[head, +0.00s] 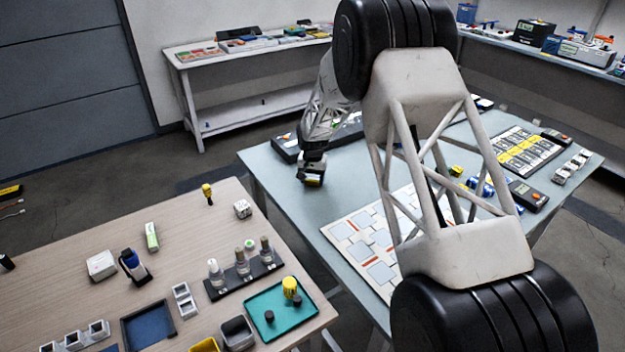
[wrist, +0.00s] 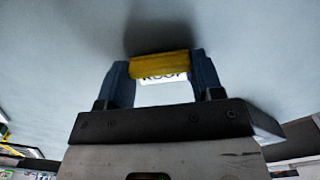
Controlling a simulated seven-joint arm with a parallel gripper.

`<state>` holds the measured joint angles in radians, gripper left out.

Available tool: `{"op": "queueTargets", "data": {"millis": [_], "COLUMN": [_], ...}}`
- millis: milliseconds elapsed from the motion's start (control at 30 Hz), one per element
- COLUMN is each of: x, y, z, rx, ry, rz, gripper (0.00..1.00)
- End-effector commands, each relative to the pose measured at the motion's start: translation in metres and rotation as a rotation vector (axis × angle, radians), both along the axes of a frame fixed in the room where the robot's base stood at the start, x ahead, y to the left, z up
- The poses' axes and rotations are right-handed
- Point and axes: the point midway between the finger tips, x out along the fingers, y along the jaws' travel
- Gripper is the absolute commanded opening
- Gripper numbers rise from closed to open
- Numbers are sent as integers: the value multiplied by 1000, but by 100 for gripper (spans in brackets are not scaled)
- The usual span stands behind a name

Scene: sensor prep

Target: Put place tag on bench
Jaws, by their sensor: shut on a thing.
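The place tag (wrist: 158,66) is a small piece with a yellow bar and a white face with dark, partly hidden lettering. My gripper (wrist: 160,80) is shut on it, one blue-grey finger at each side. In the head view my gripper (head: 312,175) is over the left part of the pale blue-grey bench (head: 345,165), with the tag's yellow edge (head: 313,182) at its tip. A dark shadow lies just beyond the tag in the wrist view. The tag is close to the bench top; I cannot tell whether it touches.
A board with grey squares (head: 372,246) lies on the bench's front part. A dark case (head: 287,146) is just behind my gripper. Trays and small devices stand at the bench's right. A wooden table (head: 60,240) with vials and a teal tray (head: 268,328) is at front left.

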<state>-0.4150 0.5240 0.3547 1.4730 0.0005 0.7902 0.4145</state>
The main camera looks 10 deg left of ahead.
Motion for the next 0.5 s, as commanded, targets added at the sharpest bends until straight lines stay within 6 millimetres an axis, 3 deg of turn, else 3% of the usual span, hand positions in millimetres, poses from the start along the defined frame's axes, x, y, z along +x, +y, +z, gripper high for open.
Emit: {"op": "queueTargets", "data": {"millis": [467, 500], "x": [0, 0], "y": [0, 0], "z": [-5, -5], "rx": [0, 0], "ry": [0, 0], "rz": [0, 0], "gripper": [39, 65]}}
